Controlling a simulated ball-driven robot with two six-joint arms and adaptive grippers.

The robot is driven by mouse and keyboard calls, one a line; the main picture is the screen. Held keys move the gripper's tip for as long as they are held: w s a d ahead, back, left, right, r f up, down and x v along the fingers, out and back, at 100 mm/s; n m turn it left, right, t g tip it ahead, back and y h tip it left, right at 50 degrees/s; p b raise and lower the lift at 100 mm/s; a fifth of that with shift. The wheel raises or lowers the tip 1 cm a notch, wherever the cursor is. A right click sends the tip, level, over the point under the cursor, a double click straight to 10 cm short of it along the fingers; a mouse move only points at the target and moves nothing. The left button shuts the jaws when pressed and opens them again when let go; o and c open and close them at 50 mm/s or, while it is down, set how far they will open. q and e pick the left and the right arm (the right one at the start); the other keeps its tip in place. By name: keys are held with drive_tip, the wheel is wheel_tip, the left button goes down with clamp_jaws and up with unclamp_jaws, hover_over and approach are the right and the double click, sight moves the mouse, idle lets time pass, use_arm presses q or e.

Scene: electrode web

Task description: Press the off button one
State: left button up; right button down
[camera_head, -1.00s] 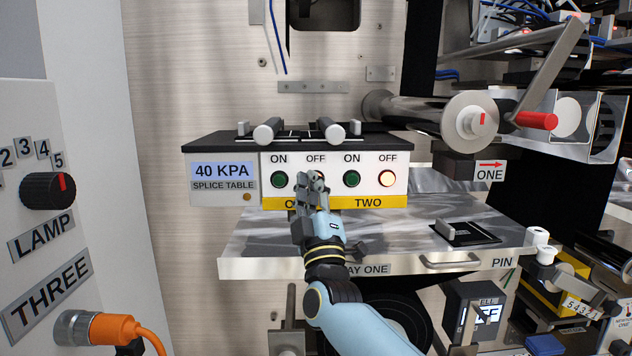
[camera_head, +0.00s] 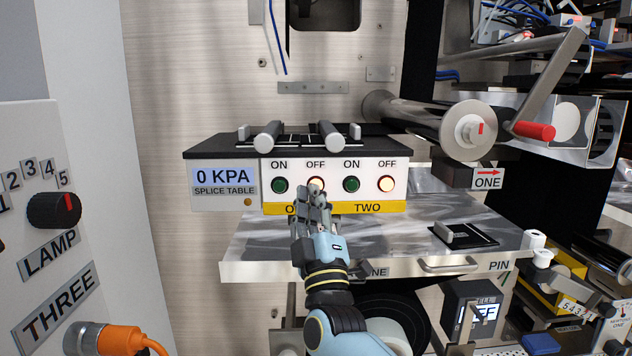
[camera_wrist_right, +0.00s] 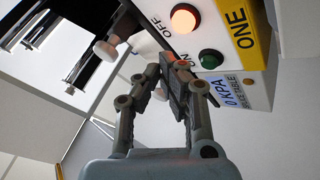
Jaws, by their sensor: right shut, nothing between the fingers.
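The splice table box (camera_head: 225,202) has a white front with two ON/OFF pairs above yellow labels. The off button of pair ONE (camera_head: 315,181) glows pale orange, its lower part behind my fingertips in the head view. It shows clear of the fingers in the right wrist view (camera_wrist_right: 184,18). The green ON button of pair ONE (camera_head: 280,185) is dark. The display (camera_head: 222,176) reads 0 KPA. My right gripper (camera_head: 316,192) is shut and empty, just in front of and below the off button. My left gripper is not in view.
Pair TWO has a dark green ON button (camera_head: 351,184) and a lit OFF button (camera_head: 386,184). A metal drawer (camera_head: 270,245) juts out below the box. A crank with a red handle (camera_head: 533,131) stands right. A lamp panel (camera_head: 30,270) stands near left.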

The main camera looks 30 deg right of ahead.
drive_tip(key=shift+s+a+p, duration=0.25)
drive_tip(key=shift+s+a, duration=0.05)
drive_tip(key=shift+s, duration=0.35)
drive_tip(key=shift+s+a+p, duration=0.25)
drive_tip(key=shift+s+a, duration=0.05)
drive_tip(key=shift+s, duration=0.3)
drive_tip(key=s+f+n+g+y+b, duration=0.15)
drive_tip(key=s+f+g+b, duration=0.35)
drive_tip(key=f, duration=1.3)
drive_tip(key=s+d+f+g+y+b, duration=0.1)
drive_tip(key=s+f+g+y+b, duration=0.35)
drive_tip(key=f, duration=1.45)
drive_tip(key=s+f+n+g+y+b, duration=0.1)
drive_tip(key=s+f+b, duration=0.6)
drive_tip(key=f, duration=1.1)
drive_tip(key=s+d+f+m+g+b, duration=0.2)
drive_tip(key=s+f+m+g, duration=0.3)
drive_tip(key=s+f, duration=1.15)
drive_tip(key=s+d+f+m+g, duration=0.1)
drive_tip(key=s+f+m+g, duration=0.1)
drive_tip(key=s, duration=0.7)
drive_tip(key=s+d+f+m+g+b, duration=0.1)
drive_tip(key=s+f+m+g, duration=0.2)
drive_tip(key=s, duration=0.7)
drive_tip(key=f+g, duration=0.2)
drive_tip(key=g, duration=0.1)
drive_tip(key=shift+s, duration=0.2)
